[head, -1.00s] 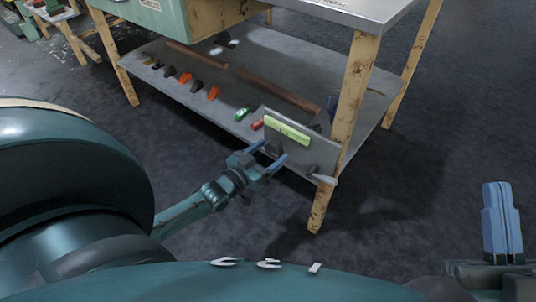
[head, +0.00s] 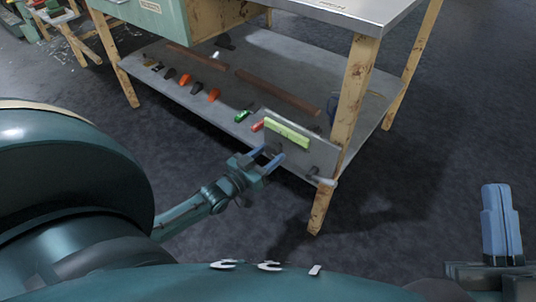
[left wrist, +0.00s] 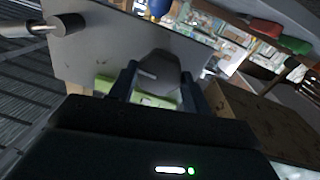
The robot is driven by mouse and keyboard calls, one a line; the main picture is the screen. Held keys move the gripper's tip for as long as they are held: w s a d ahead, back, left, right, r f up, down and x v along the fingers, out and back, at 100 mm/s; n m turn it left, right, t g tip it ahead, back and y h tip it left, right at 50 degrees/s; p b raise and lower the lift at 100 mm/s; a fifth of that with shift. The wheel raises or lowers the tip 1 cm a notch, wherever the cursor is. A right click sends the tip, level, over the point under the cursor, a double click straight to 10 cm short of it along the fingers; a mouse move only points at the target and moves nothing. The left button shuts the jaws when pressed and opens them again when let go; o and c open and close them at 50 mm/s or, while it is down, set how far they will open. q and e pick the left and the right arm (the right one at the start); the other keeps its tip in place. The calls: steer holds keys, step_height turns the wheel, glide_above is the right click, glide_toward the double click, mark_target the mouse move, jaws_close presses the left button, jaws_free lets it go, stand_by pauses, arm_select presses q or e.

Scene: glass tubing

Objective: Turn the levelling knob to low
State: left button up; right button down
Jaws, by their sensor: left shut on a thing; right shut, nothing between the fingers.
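A grey upright panel (head: 300,152) is fixed by the front leg of the bench, at the lower shelf. A light green strip (head: 288,134) runs along it. My left gripper (head: 266,157) is at the panel's left part, with its fingers shut on a dark grey knob (left wrist: 160,68), which has a pale mark on its face. The green strip also shows behind the fingers in the left wrist view (left wrist: 106,84). A second dark fitting (head: 312,171) sticks out at the panel's lower right. My right gripper (head: 502,222) is shut and empty at the far right, away from the bench.
The lower shelf (head: 185,95) carries several orange and dark small objects, a green one (head: 243,115), a red one (head: 257,126) and long brown bars (head: 275,92). A wooden leg (head: 355,90) stands beside the panel. The floor in front is clear.

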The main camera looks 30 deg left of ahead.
arm_select(q)
steer(key=shift+n+p, duration=0.3)
steer(key=shift+n, duration=0.6)
steer(key=n, duration=0.4)
steer(key=shift+d+n+t+p, duration=0.1)
steer(key=shift+n+t+p, duration=0.2)
steer(key=shift+f+n+y, duration=0.1)
steer(key=shift+n+y, duration=0.2)
steer(key=shift+n, duration=0.7)
steer(key=n, duration=0.3)
steer(key=shift+n, duration=0.4)
steer(key=n, duration=0.3)
steer(key=shift+y, duration=0.3)
steer(key=shift+d+n+t, duration=0.1)
steer(key=shift+n+t, duration=0.2)
steer(key=shift+n, duration=0.9)
steer(key=shift+n+y+b, duration=0.3)
steer(key=shift+n+b, duration=0.05)
steer(key=shift+n, duration=0.55)
arm_select(e)
steer(key=shift+s+f+m+h, duration=0.1)
steer(key=shift+f+m+h, duration=0.3)
steer(key=shift+f, duration=0.25)
steer(key=shift+r, duration=0.2)
arm_select(q)
steer(key=o, duration=1)
